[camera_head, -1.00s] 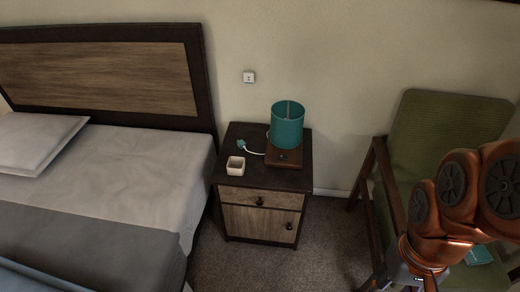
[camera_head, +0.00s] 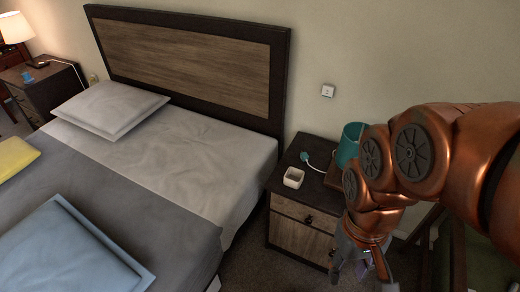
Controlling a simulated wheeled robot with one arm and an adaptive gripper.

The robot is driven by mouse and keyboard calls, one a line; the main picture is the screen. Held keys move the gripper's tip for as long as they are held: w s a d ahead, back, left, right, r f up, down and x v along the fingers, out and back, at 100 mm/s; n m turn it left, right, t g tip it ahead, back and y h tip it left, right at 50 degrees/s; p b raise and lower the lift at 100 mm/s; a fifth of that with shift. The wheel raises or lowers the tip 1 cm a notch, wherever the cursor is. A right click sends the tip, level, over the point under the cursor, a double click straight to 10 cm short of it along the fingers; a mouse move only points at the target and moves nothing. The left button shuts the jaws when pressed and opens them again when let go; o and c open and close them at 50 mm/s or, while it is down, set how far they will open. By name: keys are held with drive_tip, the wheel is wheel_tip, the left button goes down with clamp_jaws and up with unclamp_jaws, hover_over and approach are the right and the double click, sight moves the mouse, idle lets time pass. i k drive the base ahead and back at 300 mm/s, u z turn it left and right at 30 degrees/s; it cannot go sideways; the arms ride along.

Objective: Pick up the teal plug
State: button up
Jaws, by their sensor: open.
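The teal plug (camera_head: 305,156) lies on top of the dark nightstand (camera_head: 278,180), toward its back left. Its white cord runs right toward the teal lamp (camera_head: 348,142), which is partly hidden by my arm. My gripper (camera_head: 362,272) points down in front of the nightstand's right side, well apart from the plug. It is open, with no object visible between its fingers.
A small white square cup (camera_head: 293,178) stands on the nightstand in front of the plug. A wall socket (camera_head: 327,90) is above.

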sight(304, 157)
drive_tip(key=u, duration=0.35)
drive_tip(key=i, duration=0.85)
drive_tip(key=z, duration=0.05)
